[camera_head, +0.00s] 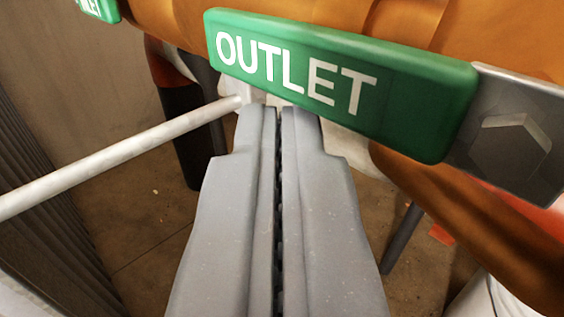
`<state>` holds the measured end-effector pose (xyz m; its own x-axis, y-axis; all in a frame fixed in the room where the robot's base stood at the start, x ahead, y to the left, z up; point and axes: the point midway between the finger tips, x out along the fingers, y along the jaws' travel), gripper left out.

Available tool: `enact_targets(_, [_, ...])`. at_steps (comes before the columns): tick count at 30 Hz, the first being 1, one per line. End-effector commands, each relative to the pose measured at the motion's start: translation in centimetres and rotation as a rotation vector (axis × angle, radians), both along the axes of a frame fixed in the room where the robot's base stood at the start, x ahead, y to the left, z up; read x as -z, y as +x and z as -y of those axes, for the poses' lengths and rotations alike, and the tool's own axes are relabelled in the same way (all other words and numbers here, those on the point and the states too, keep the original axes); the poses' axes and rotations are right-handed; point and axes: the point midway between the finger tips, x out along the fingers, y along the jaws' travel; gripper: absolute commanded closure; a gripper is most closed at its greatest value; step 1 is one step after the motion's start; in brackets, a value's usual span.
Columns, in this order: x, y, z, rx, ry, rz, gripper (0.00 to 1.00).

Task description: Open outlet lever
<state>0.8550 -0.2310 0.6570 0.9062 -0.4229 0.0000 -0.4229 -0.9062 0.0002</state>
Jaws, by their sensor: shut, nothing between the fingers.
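The outlet lever is a green handle (330,80) with white OUTLET lettering. It runs across the upper middle, sloping down to the right, and its right end meets a grey metal plate with a hex bolt (510,143). My gripper (280,110) is shut and empty. Its fingertips are just below the green handle in the picture, under the lettering. I cannot tell whether they touch it. The fingers hide what lies directly behind them.
An orange-brown pipe body (400,22) fills the top and right. A pale rod (120,158) comes in from the left and ends near my fingertips. Another green label (98,8) is cut off at top left. A ribbed dark panel (40,200) stands at left. Bare floor (145,225) shows below.

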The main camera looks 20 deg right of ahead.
Motion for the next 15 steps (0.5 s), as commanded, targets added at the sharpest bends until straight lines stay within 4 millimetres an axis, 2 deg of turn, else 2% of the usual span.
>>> enact_targets(3, [0.7,-0.2,0.1,0.001,0.000,-0.002,1.00])
enact_targets(8, [0.7,-0.3,-0.1,0.000,0.000,-0.001,1.00])
enact_targets(15, [0.5,-1.1,-2.5,-0.002,0.002,0.000,1.00])
